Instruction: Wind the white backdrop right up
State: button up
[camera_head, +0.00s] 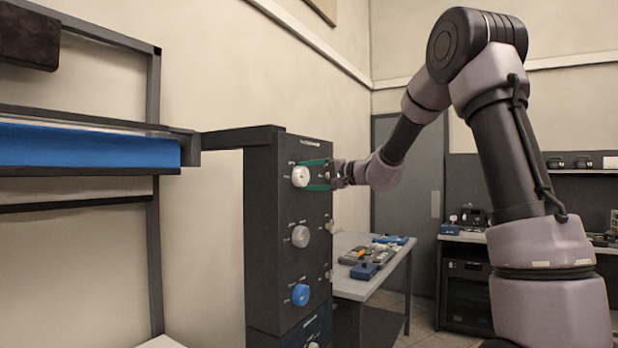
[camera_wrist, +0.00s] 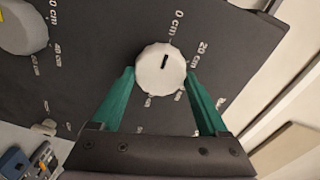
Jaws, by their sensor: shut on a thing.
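A white round knob (camera_head: 300,176) sits at the top of a dark control box (camera_head: 262,225). In the wrist view the same white knob (camera_wrist: 160,70) has a short dark mark, tilted slightly, near printed labels reading 0 cm and 20 cm. My gripper (camera_head: 314,175) reaches the box from the right. In the wrist view my gripper (camera_wrist: 159,74) has its green fingers on both sides of the knob and is shut on it. I cannot make out a white backdrop; a pale patch shows at the bottom left of the head view, but I cannot tell what it is.
A grey knob (camera_head: 300,236) and a blue knob (camera_head: 300,294) sit below on the box. A blue roll (camera_head: 85,147) hangs on the frame at left. A table (camera_head: 350,287) with tools stands behind the box; shelves and a bench stand at the right.

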jog(key=o, duration=1.2)
jog(key=shift+o, duration=0.2)
jog(key=v, duration=1)
jog(key=shift+s+d, duration=0.2)
jog(key=shift+d, duration=0.15)
jog(key=shift+s, duration=0.1)
jog(key=s+a+f+n+g+h, duration=0.1)
jog(key=s+f+g+h, duration=0.15)
jog(key=s, duration=0.65)
jog(key=s+a+f+n+g+h, duration=0.1)
jog(key=s+f+g+h, duration=0.15)
jog(key=s, duration=0.65)
jog(key=s+d+f+m+t+h, duration=0.1)
jog(key=s+d+f+h, duration=0.3)
jog(key=s+d, duration=0.6)
jog(key=s+h, duration=0.2)
jog(key=shift+s+h, duration=0.3)
jog(key=shift+h, duration=0.1)
